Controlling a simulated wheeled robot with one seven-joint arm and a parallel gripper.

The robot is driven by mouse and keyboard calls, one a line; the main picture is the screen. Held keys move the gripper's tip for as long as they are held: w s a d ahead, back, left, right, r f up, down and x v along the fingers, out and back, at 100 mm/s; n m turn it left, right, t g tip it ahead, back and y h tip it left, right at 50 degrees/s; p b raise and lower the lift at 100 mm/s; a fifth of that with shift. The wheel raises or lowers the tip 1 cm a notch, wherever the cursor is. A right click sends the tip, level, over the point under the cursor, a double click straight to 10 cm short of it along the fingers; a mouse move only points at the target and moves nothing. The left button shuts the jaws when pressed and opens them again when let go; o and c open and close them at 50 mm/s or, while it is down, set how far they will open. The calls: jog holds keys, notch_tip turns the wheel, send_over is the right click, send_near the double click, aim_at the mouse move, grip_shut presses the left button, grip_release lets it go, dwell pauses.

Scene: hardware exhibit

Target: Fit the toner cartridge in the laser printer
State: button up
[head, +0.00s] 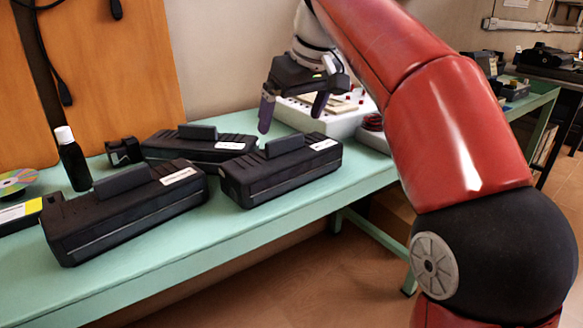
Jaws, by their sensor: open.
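Three black toner cartridges with raised top handles and white labels lie on the green bench in the head view. One cartridge (125,208) is at the front left, one (283,172) is at the right, and one (190,146) is behind them. My gripper (291,118) hangs above the bench, behind and above the right cartridge. Its fingers point down, spread apart, with nothing between them. It appears apart from every cartridge. I cannot make out a laser printer for certain; a dark machine (547,57) stands on a far table at the upper right.
The green bench (235,237) has a bare front strip. A dark bottle (73,160), a small black device (124,151) and a disc (17,182) are at left. A white panel with knobs (335,116) sits behind my gripper. Wooden boards (115,60) lean at the wall.

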aim_at(285, 137)
jog(key=b+x, duration=0.1)
jog(key=x, duration=0.4)
jog(key=shift+w+f, duration=0.1)
jog(key=shift+w, duration=0.1)
jog(key=c, duration=2)
